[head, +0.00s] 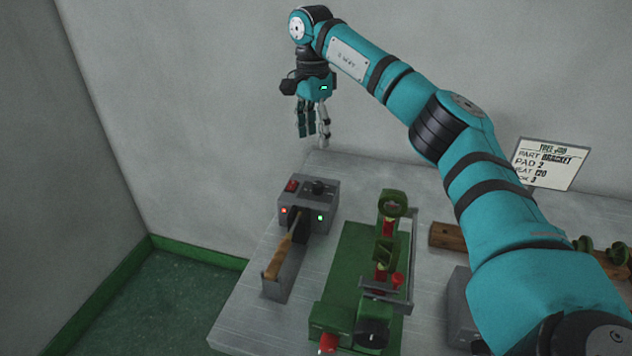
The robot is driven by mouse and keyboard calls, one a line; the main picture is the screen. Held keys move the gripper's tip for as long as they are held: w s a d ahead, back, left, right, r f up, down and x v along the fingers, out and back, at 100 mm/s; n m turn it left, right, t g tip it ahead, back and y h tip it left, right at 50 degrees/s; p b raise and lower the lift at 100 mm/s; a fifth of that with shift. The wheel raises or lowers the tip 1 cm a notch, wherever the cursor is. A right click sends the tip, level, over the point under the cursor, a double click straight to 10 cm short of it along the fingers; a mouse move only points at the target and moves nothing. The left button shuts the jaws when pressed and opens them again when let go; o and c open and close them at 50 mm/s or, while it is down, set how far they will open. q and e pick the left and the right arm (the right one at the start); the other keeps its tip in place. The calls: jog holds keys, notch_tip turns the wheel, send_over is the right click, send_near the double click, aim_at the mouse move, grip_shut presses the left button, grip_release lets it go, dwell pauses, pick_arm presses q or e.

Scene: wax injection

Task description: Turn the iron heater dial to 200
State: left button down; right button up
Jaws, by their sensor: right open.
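The iron heater (325,212) is a small grey metal box near the table's left back edge. A black dial (319,187) sits on its top, next to a red switch (291,186). The dial's setting is too small to read. A red and a green light show on its front. A wooden-handled iron (279,256) rests in a holder at its front. My right gripper (313,140) hangs fingers down above and behind the heater, open and empty, apart from the dial. My left gripper is out of view.
A green machine (343,270) with a red knob stands right of the heater. A wooden block (445,237) lies farther right, partly behind my right arm. Bare table lies behind the heater.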

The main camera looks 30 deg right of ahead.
send_near(317, 184)
jog(key=shift+f, duration=0.1)
jog(key=f, duration=0.4)
jog(key=f+p, duration=0.1)
jog(key=f, duration=0.3)
jog(key=shift+s+f, duration=0.2)
jog(key=shift+f, duration=0.3)
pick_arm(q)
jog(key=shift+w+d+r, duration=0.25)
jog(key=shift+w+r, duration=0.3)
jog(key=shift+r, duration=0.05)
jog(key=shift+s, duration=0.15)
pick_arm(e)
jog(key=shift+c, duration=0.4)
grip_shut()
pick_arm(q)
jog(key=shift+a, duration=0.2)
